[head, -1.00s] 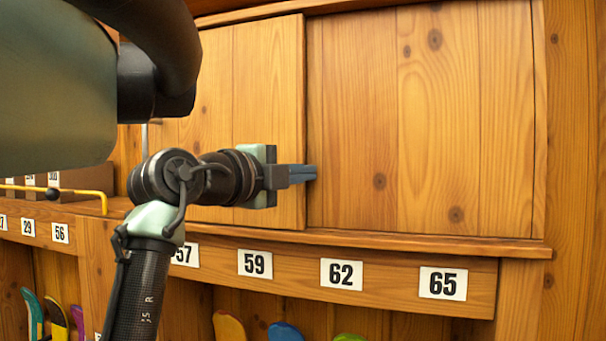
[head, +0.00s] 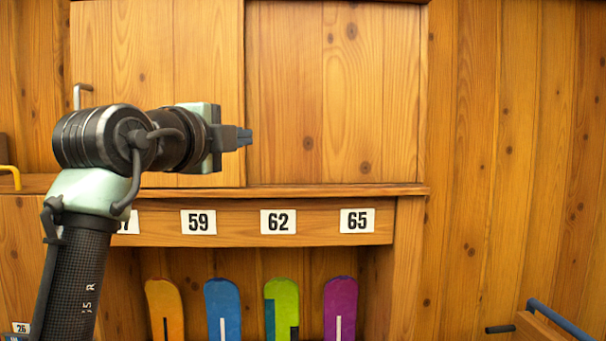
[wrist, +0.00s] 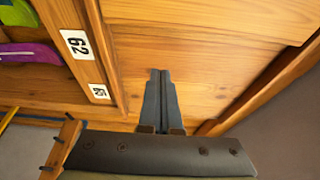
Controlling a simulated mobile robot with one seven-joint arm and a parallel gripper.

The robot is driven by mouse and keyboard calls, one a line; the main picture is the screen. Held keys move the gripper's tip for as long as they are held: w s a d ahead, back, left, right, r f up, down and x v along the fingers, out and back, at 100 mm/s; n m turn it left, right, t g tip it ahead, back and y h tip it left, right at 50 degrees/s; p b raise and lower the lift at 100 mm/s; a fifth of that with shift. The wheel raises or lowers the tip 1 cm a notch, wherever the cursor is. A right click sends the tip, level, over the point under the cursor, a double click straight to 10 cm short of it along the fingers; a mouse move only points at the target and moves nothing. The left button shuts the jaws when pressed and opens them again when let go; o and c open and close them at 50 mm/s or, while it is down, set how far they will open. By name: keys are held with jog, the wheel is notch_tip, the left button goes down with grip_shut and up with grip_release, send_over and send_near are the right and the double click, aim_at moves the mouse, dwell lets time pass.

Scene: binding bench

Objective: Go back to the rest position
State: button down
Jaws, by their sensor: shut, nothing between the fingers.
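My gripper (head: 245,137) is on the end of my arm, level in front of the wooden cabinet, its fingers pointing right. The fingers overlap the cabinet's sliding door (head: 207,60) near its right edge in the head view. In the wrist view the two grey fingers of my gripper (wrist: 160,75) lie side by side with no gap, and nothing is between them. They point toward bare wood, and I cannot tell how close they are to it.
A ledge with number labels such as 62 (head: 278,221) runs below the door. Coloured boards, one orange (head: 165,309) and one purple (head: 341,307), stand beneath it. A blue-railed wooden item (head: 545,325) is at the lower right. The plank wall at right is clear.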

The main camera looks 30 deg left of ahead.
jog(key=d+f+n+t+h+b, duration=0.3)
jog(key=d+n+t, duration=0.25)
jog(key=d, duration=1.45)
jog(key=s+d+f+n+t+b, duration=0.1)
jog(key=s+d+n+t, duration=0.3)
jog(key=s+d+n, duration=0.6)
jog(key=s+d+b, duration=0.1)
jog(key=s+d, duration=0.2)
jog(key=s, duration=0.2)
jog(key=shift+s+d+f+b, duration=0.25)
jog(key=shift+s+b, duration=0.1)
jog(key=shift+a+n, duration=0.1)
jog(key=shift+n, duration=0.15)
